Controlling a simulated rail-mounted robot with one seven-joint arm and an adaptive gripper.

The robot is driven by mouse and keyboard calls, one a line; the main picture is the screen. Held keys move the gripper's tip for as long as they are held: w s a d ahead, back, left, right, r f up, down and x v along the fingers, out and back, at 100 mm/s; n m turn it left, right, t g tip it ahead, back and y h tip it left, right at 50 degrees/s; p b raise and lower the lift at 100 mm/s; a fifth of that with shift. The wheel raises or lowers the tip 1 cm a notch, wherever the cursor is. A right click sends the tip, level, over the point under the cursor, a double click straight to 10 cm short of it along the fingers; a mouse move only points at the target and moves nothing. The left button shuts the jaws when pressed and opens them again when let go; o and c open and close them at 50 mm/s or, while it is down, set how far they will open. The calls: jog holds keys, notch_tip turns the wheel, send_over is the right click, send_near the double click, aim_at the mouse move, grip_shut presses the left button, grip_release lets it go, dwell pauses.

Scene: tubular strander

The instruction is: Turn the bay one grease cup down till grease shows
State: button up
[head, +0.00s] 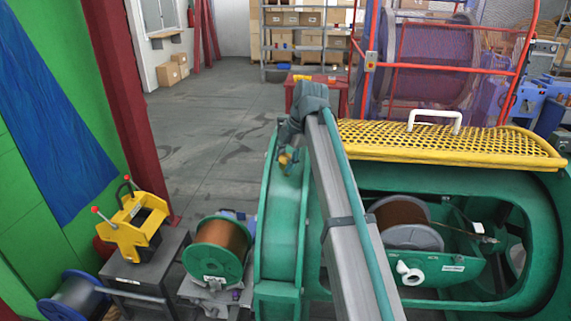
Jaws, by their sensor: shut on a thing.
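My gripper (287,148) is at the end of my grey arm, pointing down at the top of the large green ring (280,215) of the strander. It is shut on a small brass-coloured grease cup (286,160) on the ring's upper face. The fingers and the cup are small here and partly cover each other. I cannot make out any grease at the cup. The open bay to the right holds a spool of copper-coloured wire (405,222) in a green cradle (455,270). My arm hides part of the ring and the bay's left side.
A yellow mesh guard (440,143) with a white handle (434,120) lies over the strander, right of my arm. At left stand a yellow fixture (133,225) on a grey cabinet and a green-flanged spool (217,250). A red table (316,92) is behind.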

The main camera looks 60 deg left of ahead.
jog(key=m+y+b, duration=0.2)
jog(key=m, duration=0.2)
jog(key=shift+f, duration=0.15)
jog(key=m+y+b, duration=0.1)
jog(key=m, duration=0.3)
jog(key=shift+t, duration=0.3)
jog(key=m+t+y+b, duration=0.1)
jog(key=m, duration=0.2)
jog(key=shift+m, duration=0.4)
jog(key=m+t+y, duration=0.1)
jog(key=m, duration=0.2)
jog(key=shift+m+b, duration=0.3)
jog(key=m+t, duration=0.1)
jog(key=m, duration=0.3)
jog(key=shift+t, duration=0.4)
jog(key=m+t+b, duration=0.1)
jog(key=m+t, duration=0.1)
jog(key=m, duration=0.2)
jog(key=shift+m, duration=0.4)
jog(key=m, duration=0.2)
jog(key=m+t+h+b, duration=0.1)
jog(key=m, duration=0.1)
jog(key=shift+m+t, duration=0.3)
jog(key=shift+m, duration=0.1)
jog(key=shift+m+t+h+b, duration=0.3)
jog(key=shift+m+h+b, duration=0.15)
jog(key=shift+m, duration=0.95)
jog(key=shift+m, duration=0.3)
